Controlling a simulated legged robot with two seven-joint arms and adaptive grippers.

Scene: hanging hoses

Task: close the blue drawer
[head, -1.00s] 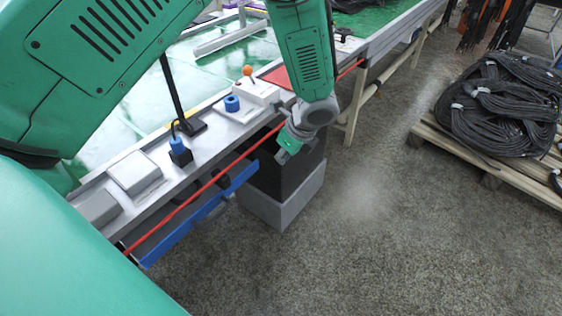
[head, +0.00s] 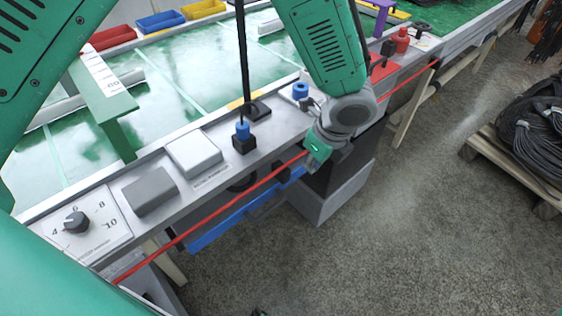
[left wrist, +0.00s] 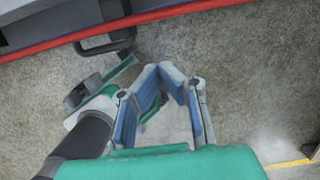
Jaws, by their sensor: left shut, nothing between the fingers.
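The blue drawer (head: 228,223) is under the bench's front edge in the head view. Its blue front stands out from the bench, with a dark gap behind it. My left gripper (head: 316,153) is at the drawer's right end, in front of the bench edge; whether it touches is unclear. A black handle (left wrist: 108,38) shows there above the fingers, beside a red strip (left wrist: 170,14). My right gripper is not seen.
A red line (head: 215,207) runs along the bench front. The bench top carries a dial panel (head: 82,224), grey and white boxes and a blue-topped connector (head: 243,135). A grey box (head: 335,190) stands below. Coiled black hoses (head: 530,135) lie on a pallet at right. The floor in front is open.

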